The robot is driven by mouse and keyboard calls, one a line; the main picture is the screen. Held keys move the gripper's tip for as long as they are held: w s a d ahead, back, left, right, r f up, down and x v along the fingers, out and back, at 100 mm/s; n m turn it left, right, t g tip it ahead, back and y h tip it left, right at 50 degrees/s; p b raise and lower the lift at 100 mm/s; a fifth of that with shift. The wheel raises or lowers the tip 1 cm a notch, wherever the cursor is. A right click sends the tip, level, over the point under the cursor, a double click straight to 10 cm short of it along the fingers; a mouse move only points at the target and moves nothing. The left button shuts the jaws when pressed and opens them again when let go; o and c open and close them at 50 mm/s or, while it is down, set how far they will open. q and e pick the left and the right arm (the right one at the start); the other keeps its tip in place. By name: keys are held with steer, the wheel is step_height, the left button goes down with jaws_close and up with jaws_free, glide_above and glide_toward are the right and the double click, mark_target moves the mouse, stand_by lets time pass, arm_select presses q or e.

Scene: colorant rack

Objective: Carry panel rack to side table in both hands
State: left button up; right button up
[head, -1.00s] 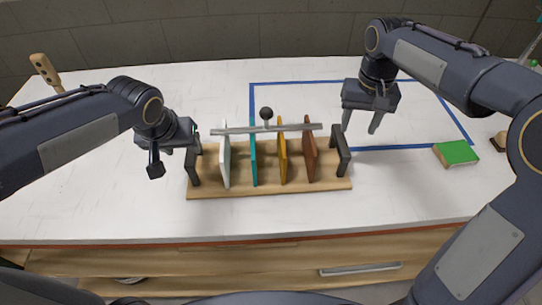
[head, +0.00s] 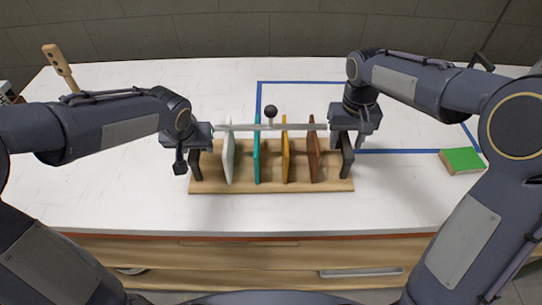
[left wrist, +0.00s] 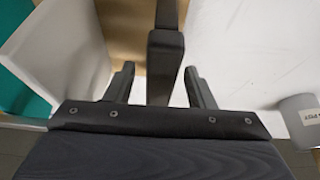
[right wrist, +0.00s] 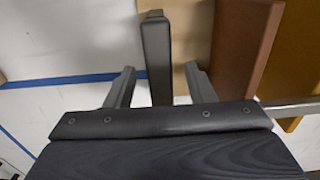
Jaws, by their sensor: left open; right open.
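The panel rack (head: 270,187) stands on the white worktop, a wooden base with a black handle at each end and a grey bar with a black knob across the top. It holds a white panel (head: 229,158), a teal panel (head: 257,160), a yellow panel (head: 285,158) and a brown panel (head: 313,158). My left gripper (head: 188,162) is open at the left handle (left wrist: 163,65), which shows between its fingers (left wrist: 160,85). My right gripper (head: 347,146) is open at the right handle (head: 347,157); in the right wrist view that handle (right wrist: 157,60) lies between the fingers (right wrist: 158,88).
Blue tape (head: 400,151) outlines an area on the worktop behind and right of the rack. A green block (head: 463,160) lies at the right. A wooden-handled tool (head: 60,66) is at the back left. The worktop in front of the rack is clear.

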arm_select(q)
steer(key=shift+x, duration=1.1)
arm_select(e)
steer(key=shift+f, duration=1.1)
arm_select(q)
jaws_close()
arm_select(e)
jaws_close()
steer(key=shift+r, duration=0.1)
